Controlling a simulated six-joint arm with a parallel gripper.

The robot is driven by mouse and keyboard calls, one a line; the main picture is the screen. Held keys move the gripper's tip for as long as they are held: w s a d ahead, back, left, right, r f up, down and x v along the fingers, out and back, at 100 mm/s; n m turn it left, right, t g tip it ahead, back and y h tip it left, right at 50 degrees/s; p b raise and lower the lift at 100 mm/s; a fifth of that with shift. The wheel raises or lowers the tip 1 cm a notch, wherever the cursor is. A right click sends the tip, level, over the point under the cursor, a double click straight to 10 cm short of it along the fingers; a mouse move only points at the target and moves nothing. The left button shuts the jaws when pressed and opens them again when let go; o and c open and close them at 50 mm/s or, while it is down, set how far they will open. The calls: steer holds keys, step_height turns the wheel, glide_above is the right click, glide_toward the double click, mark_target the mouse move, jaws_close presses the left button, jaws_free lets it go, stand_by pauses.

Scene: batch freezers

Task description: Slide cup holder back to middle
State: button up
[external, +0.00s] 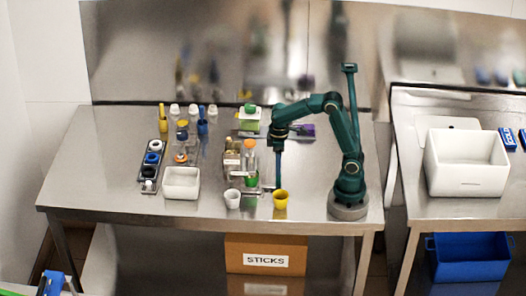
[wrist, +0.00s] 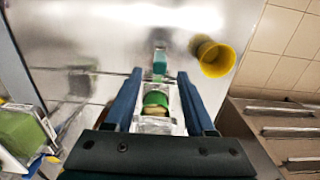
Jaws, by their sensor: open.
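My gripper (external: 278,184) points down at the front middle of the steel table, just behind a yellow cup (external: 280,200). In the wrist view my gripper (wrist: 159,73) is open, its two blue fingers on either side of a pale narrow holder (wrist: 172,127) with a green round item (wrist: 155,99) in it. This looks like the cup holder; I cannot tell whether the fingers touch it. A small teal block shows beyond the fingertips. The yellow cup (wrist: 212,55) stands apart, to the right of the fingers.
A white cup (external: 232,199) stands left of the yellow cup. A white bin (external: 182,184) and a dark rack of cups (external: 141,178) are further left. Bottles line the back. The table's front edge is close to the cups; the table's front left is clear.

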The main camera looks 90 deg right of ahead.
steer(key=shift+f, duration=2.45)
jaws_close()
steer(key=shift+r, duration=0.1)
